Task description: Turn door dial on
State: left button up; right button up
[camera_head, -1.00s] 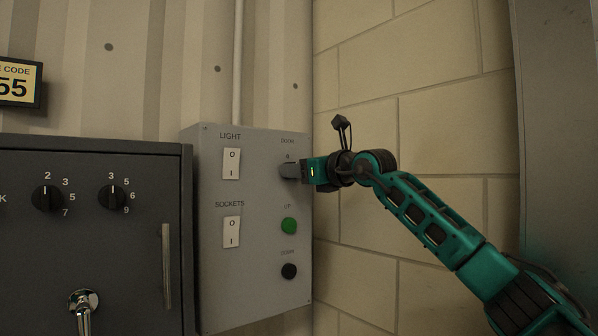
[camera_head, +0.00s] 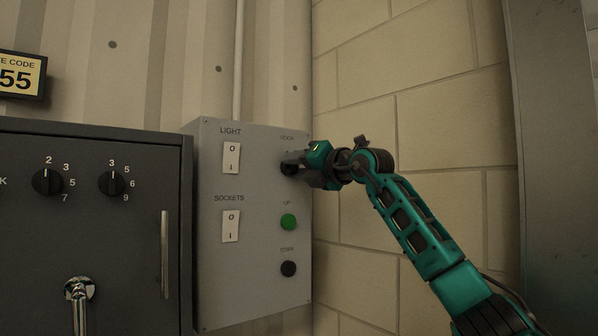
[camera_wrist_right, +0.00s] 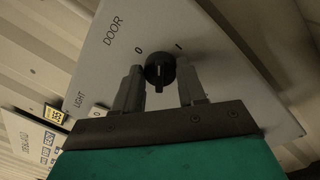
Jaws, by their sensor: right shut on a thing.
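The door dial (camera_head: 288,169) is a small black knob under the "DOOR" label, at the upper right of the grey control panel (camera_head: 212,275). My right gripper (camera_head: 293,164) reaches it from the right and is shut on it; in the head view the fingers partly cover it. In the right wrist view the dial (camera_wrist_right: 160,69) sits between the two grey fingers (camera_wrist_right: 160,85), with the marks 0 and I beyond it. I cannot tell surely which mark the dial points to. My left gripper is not in view.
The panel also carries the light switch (camera_head: 231,158), the sockets switch (camera_head: 230,226), a green up button (camera_head: 288,222) and a black down button (camera_head: 288,269). A dark safe (camera_head: 120,250) stands at left. A block wall (camera_head: 440,100) lies behind my right arm.

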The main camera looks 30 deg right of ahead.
jog(key=m, duration=0.3)
jog(key=shift+f+b, duration=0.1)
jog(key=shift+b, duration=0.25)
jog(key=m, duration=0.2)
jog(key=shift+m+h, duration=0.3)
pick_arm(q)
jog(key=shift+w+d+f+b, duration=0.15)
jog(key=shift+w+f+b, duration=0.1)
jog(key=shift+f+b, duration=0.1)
pick_arm(e)
jog(key=shift+m, duration=1.2)
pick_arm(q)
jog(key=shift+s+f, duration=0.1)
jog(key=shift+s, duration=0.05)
pick_arm(e)
jog(key=o, duration=1.1)
jog(key=shift+c, duration=0.2)
